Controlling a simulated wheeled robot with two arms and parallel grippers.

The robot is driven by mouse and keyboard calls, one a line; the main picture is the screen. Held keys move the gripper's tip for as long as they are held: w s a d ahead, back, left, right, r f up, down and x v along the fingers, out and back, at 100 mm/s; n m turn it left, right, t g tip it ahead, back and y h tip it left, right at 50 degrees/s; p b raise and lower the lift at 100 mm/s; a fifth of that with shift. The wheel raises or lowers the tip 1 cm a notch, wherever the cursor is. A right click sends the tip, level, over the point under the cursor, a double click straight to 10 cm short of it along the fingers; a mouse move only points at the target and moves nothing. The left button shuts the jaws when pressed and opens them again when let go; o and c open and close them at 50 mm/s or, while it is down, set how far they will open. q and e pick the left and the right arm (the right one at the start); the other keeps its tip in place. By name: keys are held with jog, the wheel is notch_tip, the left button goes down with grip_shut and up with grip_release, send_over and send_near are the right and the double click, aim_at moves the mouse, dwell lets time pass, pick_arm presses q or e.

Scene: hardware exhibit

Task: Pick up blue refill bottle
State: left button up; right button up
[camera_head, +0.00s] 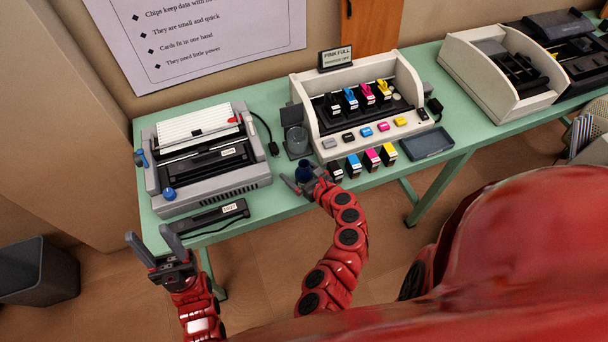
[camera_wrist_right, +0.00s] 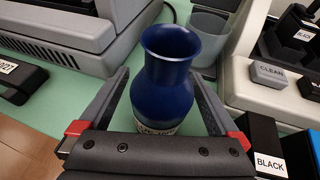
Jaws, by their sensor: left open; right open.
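The blue refill bottle (camera_wrist_right: 168,85) is dark blue with a flared neck and stands upright on the green table. Its label is mostly hidden behind my gripper. In the head view the bottle (camera_head: 305,171) shows small near the table's front edge. My right gripper (camera_head: 303,181) is open, with one finger on each side of the bottle; I cannot tell whether they touch it. My left gripper (camera_head: 149,237) is open and empty, off the table's front edge at the lower left.
Left of the bottle are a grey printer (camera_head: 205,158) and a dark labelled bar (camera_head: 218,213). Behind it is a grey cup (camera_head: 297,139). To the right are a cream cartridge station (camera_head: 322,152), several small cartridges (camera_head: 354,165) and a dark tray (camera_head: 427,144).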

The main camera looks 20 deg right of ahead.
grip_shut()
dwell(0.5)
jog(key=shift+r, duration=0.15)
jog(key=shift+r+b, duration=0.3)
jog(key=shift+r, duration=1.15)
jog(key=shift+s+d+r, duration=0.1)
jog(key=shift+s+r, duration=0.05)
jog(key=shift+s, duration=0.1)
jog(key=s+r, duration=0.1)
jog(key=s, duration=1.4)
jog(key=shift+s+d+r+p, duration=0.15)
jog(key=shift+d+r+p, duration=0.1)
jog(key=shift+d+p, duration=0.1)
